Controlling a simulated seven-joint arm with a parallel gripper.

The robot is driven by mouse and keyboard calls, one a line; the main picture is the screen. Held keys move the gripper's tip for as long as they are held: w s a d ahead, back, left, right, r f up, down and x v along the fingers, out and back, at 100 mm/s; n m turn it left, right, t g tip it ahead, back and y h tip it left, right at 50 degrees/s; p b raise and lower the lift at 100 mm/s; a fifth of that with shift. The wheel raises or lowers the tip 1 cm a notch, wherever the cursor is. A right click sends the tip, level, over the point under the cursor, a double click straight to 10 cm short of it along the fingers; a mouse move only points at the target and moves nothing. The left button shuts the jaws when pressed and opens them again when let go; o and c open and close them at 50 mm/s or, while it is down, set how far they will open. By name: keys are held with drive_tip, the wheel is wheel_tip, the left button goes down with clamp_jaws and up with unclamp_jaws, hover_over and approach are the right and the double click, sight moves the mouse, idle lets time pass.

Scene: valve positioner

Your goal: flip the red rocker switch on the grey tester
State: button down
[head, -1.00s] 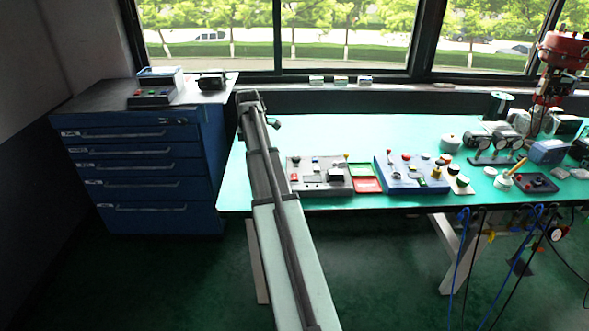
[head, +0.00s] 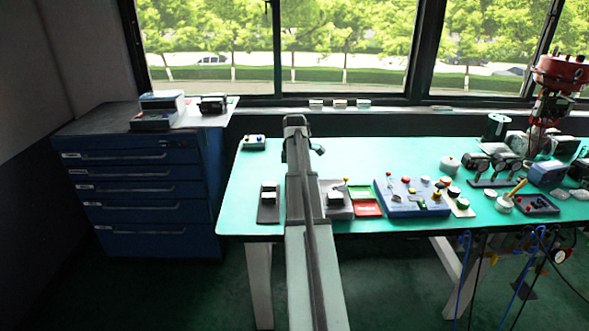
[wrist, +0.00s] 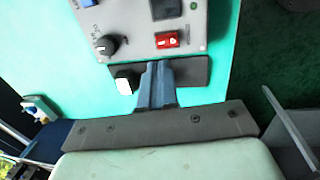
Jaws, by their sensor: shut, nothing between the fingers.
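The grey tester (wrist: 197,27) lies at the top of the wrist view, with a dark knob and a dark square part on its face. The red rocker switch (wrist: 167,40), with white marks, sits near its lower edge. My gripper (wrist: 158,66) is shut and empty. Its fingertips appear just below the switch in the picture, over a dark plate beside the tester. A gap shows between tips and switch; their height above the plate is unclear. In the head view my arm covers much of the tester (head: 340,212), and the switch is hidden there.
The dark plate (head: 268,214) carries a white-topped black part (wrist: 125,81), close to the left of my fingers. Right of the tester are a red tray (head: 367,207) and a blue control box (head: 408,205). The green tabletop (head: 253,175) is mostly clear at left.

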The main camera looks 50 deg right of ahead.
drive_tip(key=f, duration=0.5)
drive_tip(key=w+f, duration=0.1)
drive_tip(key=f, duration=0.2)
drive_tip(key=shift+d+f, duration=0.15)
drive_tip(key=shift+d, duration=0.25)
